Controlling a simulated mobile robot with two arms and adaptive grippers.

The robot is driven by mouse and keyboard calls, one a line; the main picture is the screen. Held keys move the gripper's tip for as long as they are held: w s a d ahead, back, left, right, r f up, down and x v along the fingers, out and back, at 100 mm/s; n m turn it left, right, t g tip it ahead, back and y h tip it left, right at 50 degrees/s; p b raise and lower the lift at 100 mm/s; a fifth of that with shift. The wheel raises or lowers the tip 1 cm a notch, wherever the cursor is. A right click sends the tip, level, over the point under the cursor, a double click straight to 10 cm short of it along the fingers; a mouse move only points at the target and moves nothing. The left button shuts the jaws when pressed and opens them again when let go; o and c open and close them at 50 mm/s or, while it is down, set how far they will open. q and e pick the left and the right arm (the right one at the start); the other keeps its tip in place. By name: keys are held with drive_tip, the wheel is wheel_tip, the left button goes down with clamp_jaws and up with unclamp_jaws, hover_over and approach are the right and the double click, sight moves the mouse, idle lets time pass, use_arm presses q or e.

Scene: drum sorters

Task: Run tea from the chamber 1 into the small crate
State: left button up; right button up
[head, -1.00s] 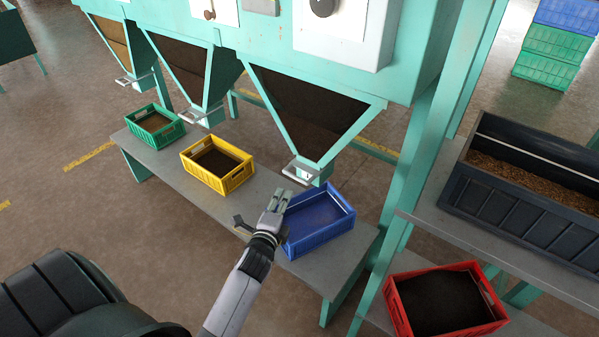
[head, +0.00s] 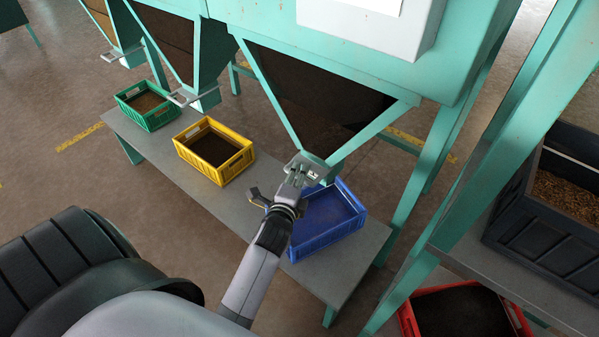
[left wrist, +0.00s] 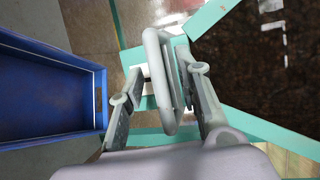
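The nearest hopper (head: 310,95), with dark tea behind its window, has a pale slide gate with a loop handle (left wrist: 165,80) at its bottom outlet. The blue crate (head: 325,215) stands on the bench below; its inside looks bare, and it also shows at the left of the left wrist view (left wrist: 50,95). My left gripper (head: 298,175) is at the outlet above the crate. In the left wrist view its fingers (left wrist: 163,70) are apart, one on each side of the handle, not visibly clamped on it. No chamber numbers are readable. My right gripper is not in view.
A yellow crate (head: 240,167) and a green crate (head: 158,119), both with dark contents, stand farther along the grey bench (head: 215,205) under other hoppers. Teal posts (head: 440,150) stand close by.

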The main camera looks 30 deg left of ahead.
use_arm(q)
clamp_jaws()
idle(0.3)
idle(0.6)
